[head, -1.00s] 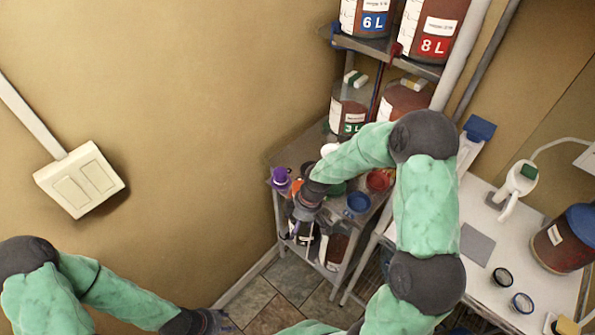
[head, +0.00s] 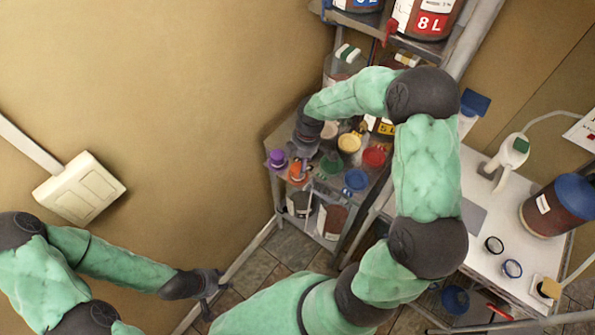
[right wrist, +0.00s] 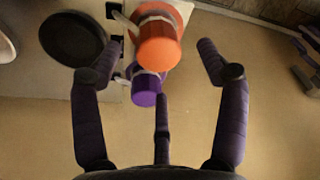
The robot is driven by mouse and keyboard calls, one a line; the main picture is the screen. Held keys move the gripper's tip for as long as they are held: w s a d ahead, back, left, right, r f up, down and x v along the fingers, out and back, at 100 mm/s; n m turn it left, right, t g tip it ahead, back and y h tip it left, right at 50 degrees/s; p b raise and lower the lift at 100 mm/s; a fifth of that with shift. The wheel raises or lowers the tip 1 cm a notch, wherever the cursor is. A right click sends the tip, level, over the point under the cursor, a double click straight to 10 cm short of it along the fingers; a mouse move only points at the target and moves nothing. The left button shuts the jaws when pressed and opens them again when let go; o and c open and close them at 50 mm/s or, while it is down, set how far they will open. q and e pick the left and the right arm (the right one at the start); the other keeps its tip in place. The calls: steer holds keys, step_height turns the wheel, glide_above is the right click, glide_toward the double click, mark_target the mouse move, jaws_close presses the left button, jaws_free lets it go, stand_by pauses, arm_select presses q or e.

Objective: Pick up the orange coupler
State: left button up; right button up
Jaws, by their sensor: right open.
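The orange coupler (head: 297,171) stands near the left front of the shelf top, between a purple coupler and a green one. In the right wrist view, the orange coupler (right wrist: 158,42) is at top centre, with the purple coupler (right wrist: 146,92) just below it. My right gripper (head: 303,158) is just above and behind the orange coupler in the head view. Its fingers are spread wide with nothing between them, and the coupler shows beyond the fingertips. My left gripper (head: 210,287) hangs low at the left, away from the shelf; its finger opening is unclear.
Close by on the shelf are green (head: 331,165), blue (head: 356,180), red (head: 374,157) and yellow (head: 349,143) pieces. A black disc (right wrist: 75,38) lies left of the orange coupler in the wrist view. Labelled buckets (head: 428,18) stand above. A white bench (head: 485,230) is at right.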

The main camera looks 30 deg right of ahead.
mark_target(298, 167)
steer(key=f, duration=0.5)
steer(key=shift+w+a+f, duration=0.1)
steer(key=shift+w+a, duration=0.1)
steer(key=shift+a, duration=0.05)
steer(key=c, duration=1.3)
